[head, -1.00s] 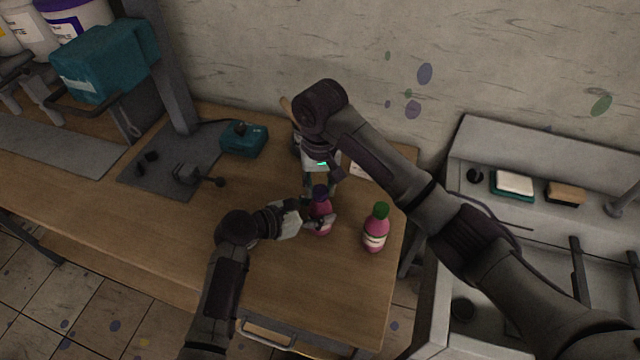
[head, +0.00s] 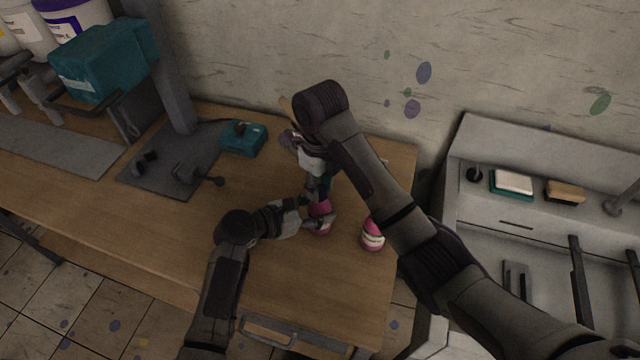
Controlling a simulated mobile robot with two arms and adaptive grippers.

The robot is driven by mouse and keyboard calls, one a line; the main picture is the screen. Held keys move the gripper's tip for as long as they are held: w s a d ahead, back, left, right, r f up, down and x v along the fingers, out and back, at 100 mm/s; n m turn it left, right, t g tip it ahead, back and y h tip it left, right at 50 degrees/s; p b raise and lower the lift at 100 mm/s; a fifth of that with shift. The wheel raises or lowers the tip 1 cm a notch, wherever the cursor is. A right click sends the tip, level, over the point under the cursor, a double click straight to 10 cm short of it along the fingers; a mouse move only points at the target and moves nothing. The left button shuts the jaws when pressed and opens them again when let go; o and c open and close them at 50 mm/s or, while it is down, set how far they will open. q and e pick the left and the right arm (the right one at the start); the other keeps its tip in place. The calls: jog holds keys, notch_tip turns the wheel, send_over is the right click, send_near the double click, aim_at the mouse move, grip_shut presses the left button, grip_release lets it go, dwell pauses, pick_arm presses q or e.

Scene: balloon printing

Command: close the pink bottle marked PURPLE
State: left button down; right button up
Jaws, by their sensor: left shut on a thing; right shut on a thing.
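A pink bottle (head: 320,208) stands upright on the wooden table. My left gripper (head: 318,222) is shut around its body from the left. My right gripper (head: 315,188) comes down from above and is shut at the bottle's top. The purple cap seen earlier there is now hidden by the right gripper, so I cannot see how it sits on the neck. The bottle's lettering is too small or covered to read. A second pink bottle (head: 372,238) stands to the right, its top hidden behind my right arm.
A teal box (head: 243,139) lies at the back of the table (head: 150,225). A grey press plate (head: 165,185) is to the left. The table's front middle is clear.

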jog(key=shift+m, duration=0.4)
jog(key=o, duration=0.7)
jog(key=shift+c, duration=0.6)
